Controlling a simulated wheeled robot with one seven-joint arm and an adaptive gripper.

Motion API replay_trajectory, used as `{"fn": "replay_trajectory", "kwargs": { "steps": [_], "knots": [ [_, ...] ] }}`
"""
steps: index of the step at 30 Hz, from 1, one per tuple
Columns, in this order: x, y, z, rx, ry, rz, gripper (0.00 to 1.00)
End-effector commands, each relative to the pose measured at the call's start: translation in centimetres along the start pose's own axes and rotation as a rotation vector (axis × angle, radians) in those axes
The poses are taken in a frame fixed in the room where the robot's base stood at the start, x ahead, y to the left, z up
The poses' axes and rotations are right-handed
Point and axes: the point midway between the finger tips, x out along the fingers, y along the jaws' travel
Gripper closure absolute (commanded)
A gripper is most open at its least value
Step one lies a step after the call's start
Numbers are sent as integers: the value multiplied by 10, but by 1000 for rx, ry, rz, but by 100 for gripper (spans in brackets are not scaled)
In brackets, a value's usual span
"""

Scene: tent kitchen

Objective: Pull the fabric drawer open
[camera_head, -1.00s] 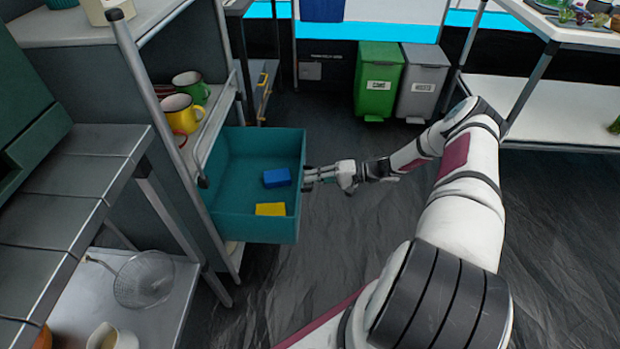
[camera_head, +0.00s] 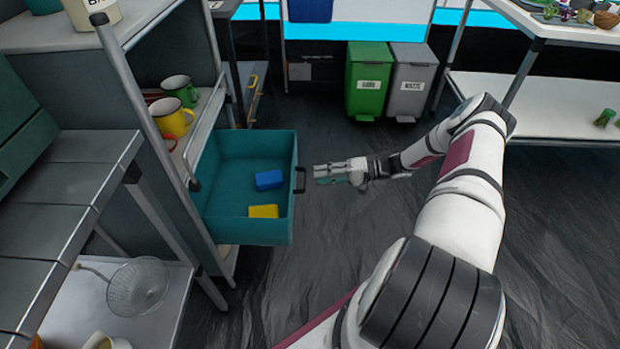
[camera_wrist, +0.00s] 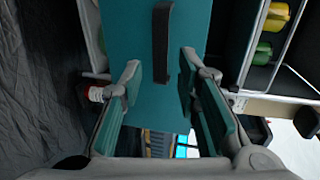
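The teal fabric drawer (camera_head: 222,229) stands pulled out from the shelf in the head view. A blue block (camera_head: 269,180) and a yellow block (camera_head: 263,211) lie inside it. Its dark handle (camera_head: 300,180) is on the front face. In the wrist view the drawer front (camera_wrist: 193,20) fills the middle, with the handle (camera_wrist: 161,45) upright on it. My gripper (camera_head: 318,174) is just right of the handle, apart from it. In the wrist view my gripper (camera_wrist: 160,88) has its two fingers spread, with nothing between them.
The metal shelf holds a yellow mug (camera_head: 172,121) and a green mug (camera_head: 180,90) behind the drawer. A green bin (camera_head: 368,80) and a grey bin (camera_head: 412,82) stand at the back. The dark floor right of the drawer is clear.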

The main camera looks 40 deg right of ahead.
Motion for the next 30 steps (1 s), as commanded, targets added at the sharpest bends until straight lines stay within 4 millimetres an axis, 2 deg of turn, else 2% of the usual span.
{"fn": "replay_trajectory", "kwargs": {
  "steps": [3,10,15,30],
  "knots": [
    [-24,0,-1,-1,3,2,70],
    [-54,0,0,0,0,1,70],
    [-60,0,0,0,0,1,70],
    [-60,0,0,0,0,1,70]
  ]
}}
